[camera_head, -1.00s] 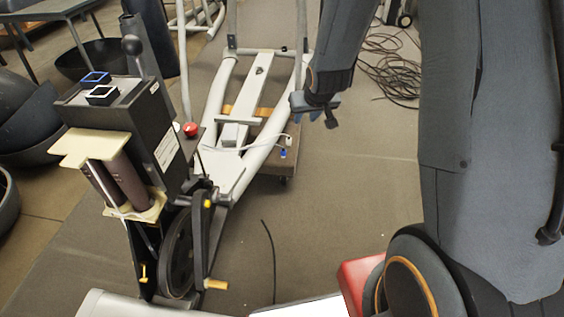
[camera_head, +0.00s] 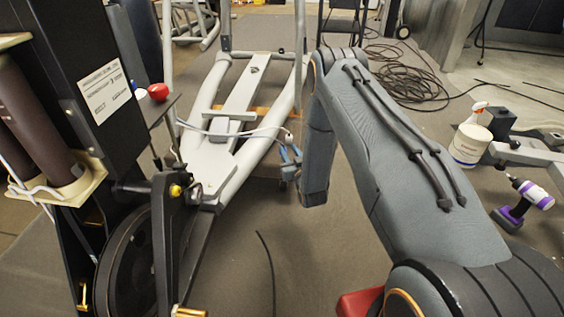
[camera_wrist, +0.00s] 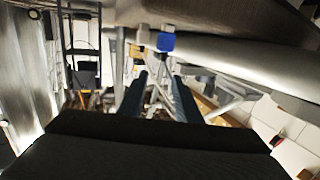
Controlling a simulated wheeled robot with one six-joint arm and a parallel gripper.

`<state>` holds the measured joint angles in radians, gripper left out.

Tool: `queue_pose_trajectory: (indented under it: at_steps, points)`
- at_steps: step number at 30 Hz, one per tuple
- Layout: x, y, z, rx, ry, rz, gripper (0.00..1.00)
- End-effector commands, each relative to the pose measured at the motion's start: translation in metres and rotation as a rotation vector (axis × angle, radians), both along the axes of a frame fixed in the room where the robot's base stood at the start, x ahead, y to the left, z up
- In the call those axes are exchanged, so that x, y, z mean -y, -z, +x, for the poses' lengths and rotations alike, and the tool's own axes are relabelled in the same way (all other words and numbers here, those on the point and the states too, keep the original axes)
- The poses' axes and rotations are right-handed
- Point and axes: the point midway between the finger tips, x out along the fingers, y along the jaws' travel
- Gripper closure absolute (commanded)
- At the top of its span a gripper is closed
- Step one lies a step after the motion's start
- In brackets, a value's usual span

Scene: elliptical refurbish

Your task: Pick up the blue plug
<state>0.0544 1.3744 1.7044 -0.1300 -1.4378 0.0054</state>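The blue plug (camera_wrist: 165,42) shows in the wrist view, above and ahead of my fingertips, with a pale piece beside it. My gripper (camera_wrist: 160,76) has its two blue-grey fingers apart with nothing between them. The plug looks a short way beyond the tips and not touched. In the head view my gripper (camera_head: 289,160) hangs beside the right rail of the white elliptical frame. A white cable (camera_head: 235,134) runs across that frame to a white end just above my gripper. I cannot make out the plug there; my gripper seems to cover it.
The elliptical's white frame (camera_head: 215,165) and black upright (camera_head: 85,100) with its wheel stand at the left. A loose black cable (camera_head: 268,262) lies on the floor. A purple-white drill (camera_head: 522,203) and a spray bottle (camera_head: 477,112) are at the right. The floor in front is mostly clear.

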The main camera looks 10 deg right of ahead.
Motion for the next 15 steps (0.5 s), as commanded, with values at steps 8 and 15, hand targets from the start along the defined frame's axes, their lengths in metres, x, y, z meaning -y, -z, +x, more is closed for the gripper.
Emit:
queue_pose_trajectory:
  at_steps: [8, 15]
  points:
    - [-0.001, 0.028, 0.007, 0.075, -0.004, 0.008, 0.7]
    - [-0.004, 0.028, 0.047, 0.075, -0.005, 0.008, 0.7]
